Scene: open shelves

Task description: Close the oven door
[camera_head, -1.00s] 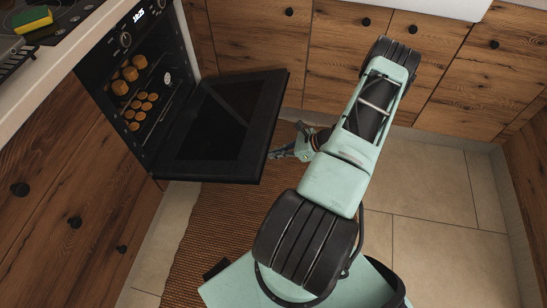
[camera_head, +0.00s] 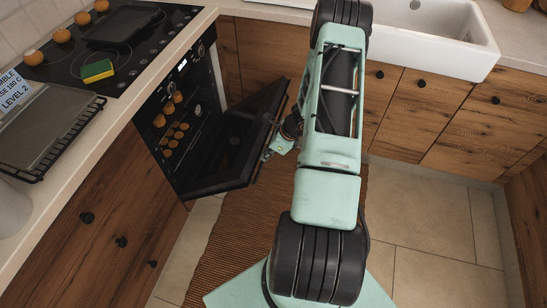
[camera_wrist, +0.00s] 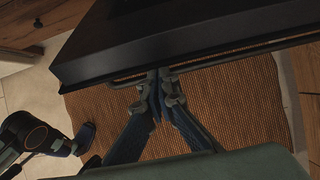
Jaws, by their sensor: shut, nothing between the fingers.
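The oven (camera_head: 180,75) is at the left of the head view, built into the cabinets below the hob. Its black door (camera_head: 226,150) hangs partly open, tilted out from the oven front, and baked goods show on the racks inside. My gripper (camera_head: 268,152) is at the outer side of the door, near its free edge. In the wrist view my gripper (camera_wrist: 158,76) is shut and empty, its fingertips at the thin door handle (camera_wrist: 205,65) under the dark door edge. I cannot tell whether they touch it.
The hob holds a yellow-green sponge (camera_head: 98,71), several round buns and a dark tray (camera_head: 121,25). A wire rack with a tray (camera_head: 42,125) lies on the left counter. Wooden cabinets and a white sink (camera_head: 430,35) stand behind. A brown mat (camera_head: 235,240) covers the floor below the door.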

